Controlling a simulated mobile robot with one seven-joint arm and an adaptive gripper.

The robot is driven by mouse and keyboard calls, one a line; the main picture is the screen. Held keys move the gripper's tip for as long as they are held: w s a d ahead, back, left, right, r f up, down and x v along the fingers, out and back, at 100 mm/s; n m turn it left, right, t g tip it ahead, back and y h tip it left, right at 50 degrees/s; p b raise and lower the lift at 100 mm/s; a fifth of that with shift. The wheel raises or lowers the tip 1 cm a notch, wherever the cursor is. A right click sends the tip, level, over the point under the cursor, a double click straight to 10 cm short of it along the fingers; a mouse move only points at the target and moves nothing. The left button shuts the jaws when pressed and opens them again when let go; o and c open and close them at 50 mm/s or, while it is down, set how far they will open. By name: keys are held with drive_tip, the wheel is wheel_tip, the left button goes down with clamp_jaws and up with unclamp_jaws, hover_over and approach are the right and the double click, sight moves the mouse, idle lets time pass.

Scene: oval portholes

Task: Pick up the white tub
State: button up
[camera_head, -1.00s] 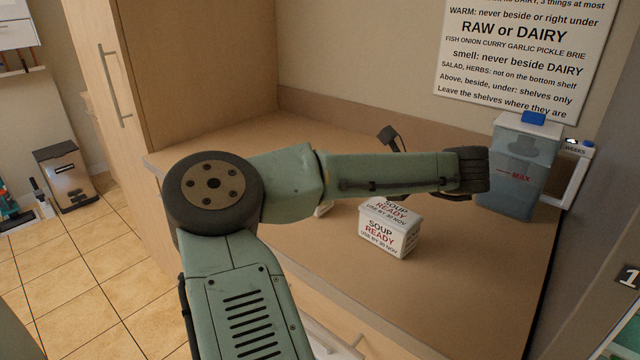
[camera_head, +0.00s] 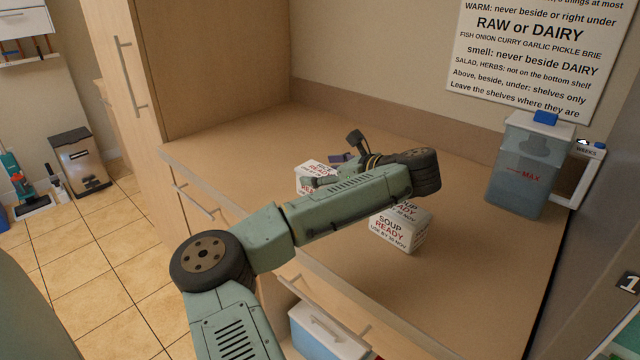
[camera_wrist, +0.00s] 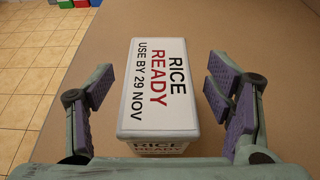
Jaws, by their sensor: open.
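A white tub labelled RICE READY, USE BY 29 NOV (camera_wrist: 158,85) fills the middle of the wrist view. It also shows in the head view (camera_head: 310,170), partly hidden by my arm and gripper. In the head view my gripper (camera_head: 328,168) is low at this tub. A second white tub, labelled SOUP READY (camera_head: 398,232), stands to the right on the counter, partly behind my forearm.
The wooden counter (camera_head: 460,270) is clear at the front right. A water jug marked MAX (camera_head: 522,170) stands at the right by the wall. A tall cabinet (camera_head: 210,60) rises at the left. Below the counter edge, a container with a light lid (camera_head: 328,335) shows near a handle.

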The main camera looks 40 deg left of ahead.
drive_tip(key=shift+a+f, duration=0.2)
drive_tip(key=shift+a, duration=0.3)
drive_tip(key=shift+c, duration=0.5)
drive_tip(key=c, duration=1.4)
drive_tip(key=shift+c, duration=0.2)
